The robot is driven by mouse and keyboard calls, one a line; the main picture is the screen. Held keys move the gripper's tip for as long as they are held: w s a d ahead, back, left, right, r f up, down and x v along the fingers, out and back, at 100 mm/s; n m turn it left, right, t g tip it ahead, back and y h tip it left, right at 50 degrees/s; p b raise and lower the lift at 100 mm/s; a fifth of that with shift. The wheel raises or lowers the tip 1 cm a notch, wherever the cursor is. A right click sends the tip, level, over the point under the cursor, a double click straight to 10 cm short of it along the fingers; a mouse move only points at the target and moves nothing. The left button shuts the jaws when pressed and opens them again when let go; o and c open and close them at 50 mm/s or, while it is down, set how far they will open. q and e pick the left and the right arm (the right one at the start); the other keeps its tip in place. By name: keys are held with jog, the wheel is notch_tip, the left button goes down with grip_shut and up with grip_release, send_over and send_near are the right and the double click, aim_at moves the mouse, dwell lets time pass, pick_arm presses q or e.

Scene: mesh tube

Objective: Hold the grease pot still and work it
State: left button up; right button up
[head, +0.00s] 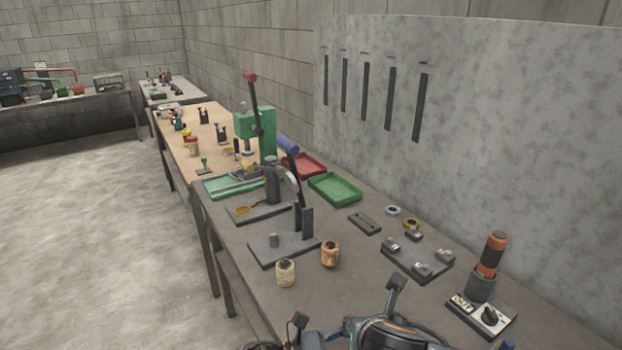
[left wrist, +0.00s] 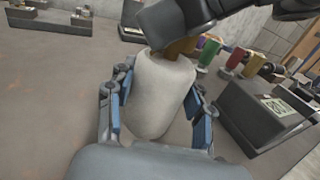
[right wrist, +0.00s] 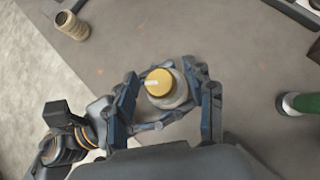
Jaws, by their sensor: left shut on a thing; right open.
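The grease pot is a pale, rounded body (left wrist: 158,88) in the left wrist view, with a yellow top partly covered by a dark arm part above it. My left gripper (left wrist: 156,95) is shut on the pot, one finger on each side. In the right wrist view, the yellow cap with a pale mark on it (right wrist: 159,82) is seen from above. My right gripper (right wrist: 166,92) is open, its fingers on either side of the cap; contact cannot be told. In the head view the pot is not clearly visible; gripper and arm parts fill the bottom edge.
Two small jars (head: 285,272) (head: 330,254) stand left on the bench. A plate with metal fittings (head: 418,263) and a base with an orange-black handle (head: 491,258) lie right. A green tray (head: 335,188) is farther back. Bare bench lies around the jars.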

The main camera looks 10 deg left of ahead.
jog(key=n+g+y, duration=0.1)
jog(key=n+y, duration=0.2)
jog(key=n, duration=0.2)
jog(key=shift+d+y, duration=0.15)
jog(key=shift+y, duration=0.25)
jog(key=v, duration=1.1)
jog(key=w+a+r+n+y, duration=0.1)
jog(key=a+r+n+y, duration=0.3)
jog(key=a+r+y, duration=0.3)
jog(key=w+a+r+n+y, duration=0.2)
jog(key=a+r+y, duration=0.4)
jog(key=r, duration=1)
jog(key=shift+a+n+y, duration=0.4)
jog(key=shift+a+n, duration=0.5)
jog(key=shift+a, duration=0.15)
jog(key=shift+w+r, duration=0.15)
